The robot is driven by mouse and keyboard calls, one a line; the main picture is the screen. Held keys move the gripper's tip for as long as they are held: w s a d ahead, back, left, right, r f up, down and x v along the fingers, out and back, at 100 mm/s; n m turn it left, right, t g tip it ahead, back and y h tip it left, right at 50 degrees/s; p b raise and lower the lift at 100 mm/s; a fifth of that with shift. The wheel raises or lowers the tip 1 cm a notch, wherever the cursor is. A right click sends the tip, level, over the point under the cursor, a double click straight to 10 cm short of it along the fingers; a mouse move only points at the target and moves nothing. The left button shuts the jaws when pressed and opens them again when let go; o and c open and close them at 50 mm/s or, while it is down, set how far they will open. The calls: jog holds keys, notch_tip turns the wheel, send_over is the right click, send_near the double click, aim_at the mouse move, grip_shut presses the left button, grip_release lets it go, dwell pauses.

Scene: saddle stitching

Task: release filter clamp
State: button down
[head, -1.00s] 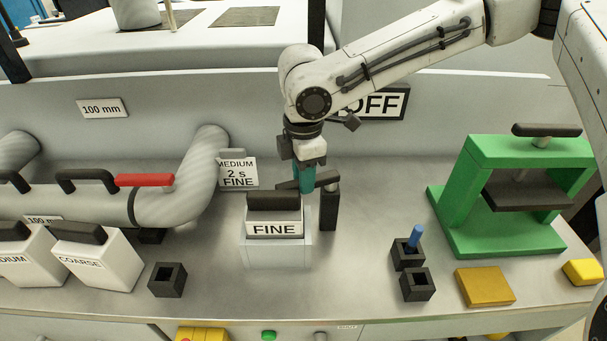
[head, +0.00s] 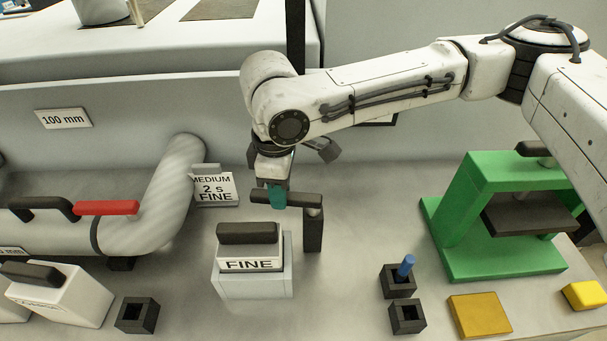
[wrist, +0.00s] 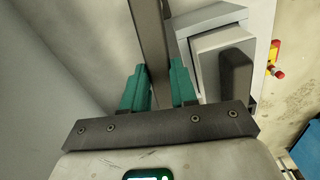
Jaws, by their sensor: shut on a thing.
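The filter clamp is a dark bar (head: 300,199) on top of a short dark post (head: 313,232), behind and right of the filter box. My gripper (head: 276,197) points down with its teal fingers shut on the bar, left of the post. In the wrist view the bar (wrist: 150,40) runs between the two teal fingers (wrist: 160,82). The white filter box labelled FINE (head: 250,264), with a dark handle, sits in a pale grey holder (head: 253,287). In the head view the bar lies behind the box's handle, apart from it.
A grey pipe (head: 150,215) with a red lever (head: 107,208) is at left. Another filter box (head: 60,300) and a dark socket (head: 137,316) stand front left. Two dark sockets, one with a blue peg (head: 406,266), a yellow block (head: 480,316) and a green press (head: 505,262) are at right.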

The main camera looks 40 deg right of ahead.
jog(key=shift+w+d+m+p, duration=0.25)
jog(key=shift+d+m+p, duration=0.55)
jog(key=shift+m, duration=0.55)
jog(key=shift+w+d+m+p, duration=0.25)
jog(key=shift+d+m+p, duration=0.5)
jog(key=shift+m, duration=0.65)
jog(key=shift+w+d+m+p, duration=0.25)
jog(key=shift+d+m+p, duration=0.3)
jog(key=shift+m+p, duration=0.6)
jog(key=shift+d+m, duration=0.1)
jog(key=shift+m, duration=0.3)
jog(key=c, duration=0.9)
grip_release()
notch_tip(320, 180, up, 11)
jog(key=shift+f+b, duration=0.1)
jog(key=shift+b, duration=0.5)
